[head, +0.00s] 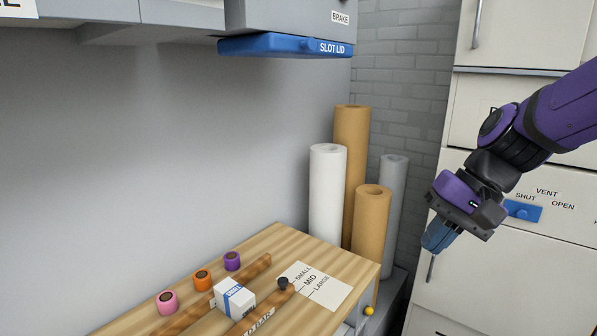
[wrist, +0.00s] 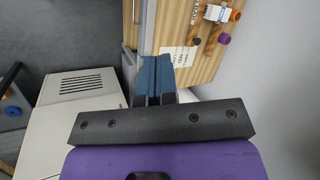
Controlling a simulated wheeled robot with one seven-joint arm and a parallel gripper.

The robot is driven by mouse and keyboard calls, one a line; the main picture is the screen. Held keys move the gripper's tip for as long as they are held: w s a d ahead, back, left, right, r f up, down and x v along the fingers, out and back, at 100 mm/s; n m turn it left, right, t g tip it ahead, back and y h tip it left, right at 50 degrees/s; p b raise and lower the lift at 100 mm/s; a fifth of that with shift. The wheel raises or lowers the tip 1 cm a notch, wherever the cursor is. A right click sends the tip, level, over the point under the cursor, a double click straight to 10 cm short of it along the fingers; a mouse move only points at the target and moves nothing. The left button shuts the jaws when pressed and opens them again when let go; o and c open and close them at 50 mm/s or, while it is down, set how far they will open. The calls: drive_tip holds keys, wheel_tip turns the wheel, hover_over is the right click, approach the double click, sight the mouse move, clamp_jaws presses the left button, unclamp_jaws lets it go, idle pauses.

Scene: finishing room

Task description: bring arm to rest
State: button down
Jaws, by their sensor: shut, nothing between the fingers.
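My gripper (head: 438,237) hangs in the air at the right of the head view, on my purple and black arm. It points down and to the left, in front of the white cabinet (head: 520,270). In the wrist view my gripper (wrist: 155,60) shows its two blue fingers pressed together with nothing between them. It is apart from the wooden bench top (head: 200,262), to its right in the head view.
On the bench are a white and blue box (head: 236,299), several coloured rolls (head: 202,280), and a size card (head: 325,285). Tall rolls (head: 327,195) stand behind. A blue slot lid (head: 285,46) juts out above. A vent switch (head: 523,211) is near my wrist.

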drive_tip(key=s+d+r+n+t+h, duration=0.3)
drive_tip(key=s+d+r+t+h, duration=0.2)
drive_tip(key=s+d, duration=0.4)
drive_tip(key=shift+s+d+r+h, duration=0.3)
drive_tip(key=shift+s+r, duration=0.2)
drive_tip(key=shift+s, duration=0.1)
idle(0.7)
